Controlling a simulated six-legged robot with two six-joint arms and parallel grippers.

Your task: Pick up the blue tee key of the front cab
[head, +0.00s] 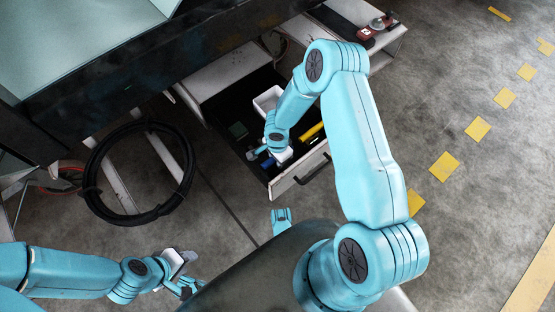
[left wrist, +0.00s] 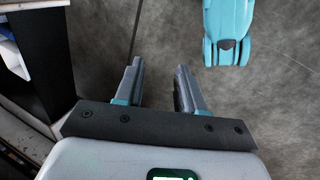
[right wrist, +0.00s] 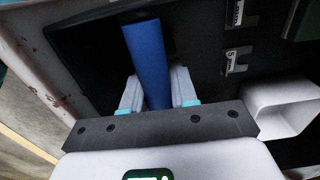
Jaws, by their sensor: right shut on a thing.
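A blue cylindrical handle (right wrist: 146,55), which looks like the blue tee key, stands between the fingers of my right gripper (right wrist: 157,88) in the right wrist view. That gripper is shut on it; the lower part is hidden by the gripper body. In the head view my right gripper (head: 262,151) is down in the open drawer (head: 299,180), with a bit of blue (head: 268,163) beside it. My left gripper (head: 190,272) is low at the left in the head view, away from the drawer. In the left wrist view its fingers (left wrist: 158,85) are apart with nothing between them.
The drawer also holds a white bin (head: 267,100), a yellow item (head: 312,132) and a dark green item (head: 238,130). A black hose coil (head: 92,190) hangs left of it. A red item (head: 367,37) lies on the shelf at the back. The floor at right is clear.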

